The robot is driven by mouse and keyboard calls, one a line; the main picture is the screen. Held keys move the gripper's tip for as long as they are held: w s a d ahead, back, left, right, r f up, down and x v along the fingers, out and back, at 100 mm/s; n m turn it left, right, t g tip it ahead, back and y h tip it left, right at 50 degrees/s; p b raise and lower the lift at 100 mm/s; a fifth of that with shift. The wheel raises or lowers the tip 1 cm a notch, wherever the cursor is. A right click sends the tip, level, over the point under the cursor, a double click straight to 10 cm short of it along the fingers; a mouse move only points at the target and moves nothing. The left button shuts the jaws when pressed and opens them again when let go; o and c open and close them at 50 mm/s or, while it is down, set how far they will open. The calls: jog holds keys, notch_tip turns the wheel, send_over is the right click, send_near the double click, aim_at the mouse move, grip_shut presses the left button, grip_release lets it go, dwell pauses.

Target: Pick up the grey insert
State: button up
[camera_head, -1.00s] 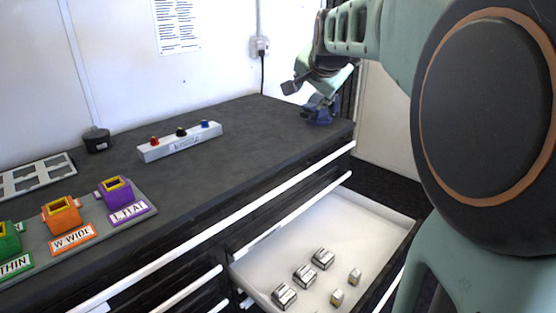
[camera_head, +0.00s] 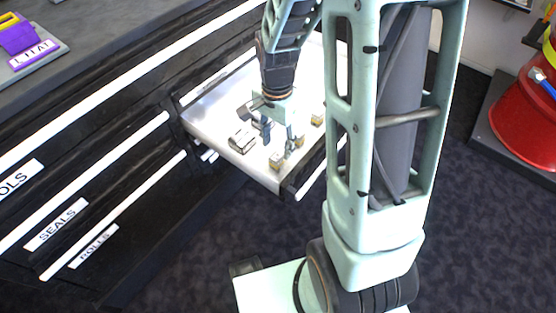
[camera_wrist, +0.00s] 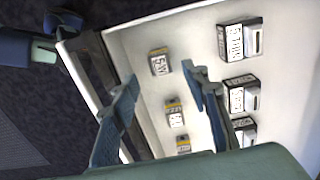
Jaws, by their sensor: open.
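Small labelled inserts lie in the open white drawer. In the wrist view, three smaller blocks with yellowish tops form a column: one at the top (camera_wrist: 159,62), one in the middle (camera_wrist: 175,115) and one at the bottom (camera_wrist: 183,145). Three larger grey-white blocks stand to their right: top (camera_wrist: 238,40), middle (camera_wrist: 238,94) and a partly hidden lower one (camera_wrist: 246,131). I cannot tell which one is the grey insert. My gripper (camera_wrist: 160,77) is open and empty, pointing down over the drawer, with the smaller blocks between its fingers in view. It also shows in the head view (camera_head: 279,130).
The white drawer (camera_head: 213,112) is pulled out from a black cabinet with white handles. The workbench (camera_head: 100,20) with a purple holder (camera_head: 18,38) is at upper left. A red reel (camera_head: 525,115) stands at the right. Dark floor lies open in front.

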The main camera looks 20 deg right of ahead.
aim_at(277, 157)
notch_tip(277, 157, down, 7)
jog(key=b, duration=0.3)
jog(key=shift+a+f, duration=0.1)
jog(key=shift+f, duration=0.1)
jog(key=shift+r, duration=0.1)
jog(key=shift+c, duration=0.6)
grip_shut()
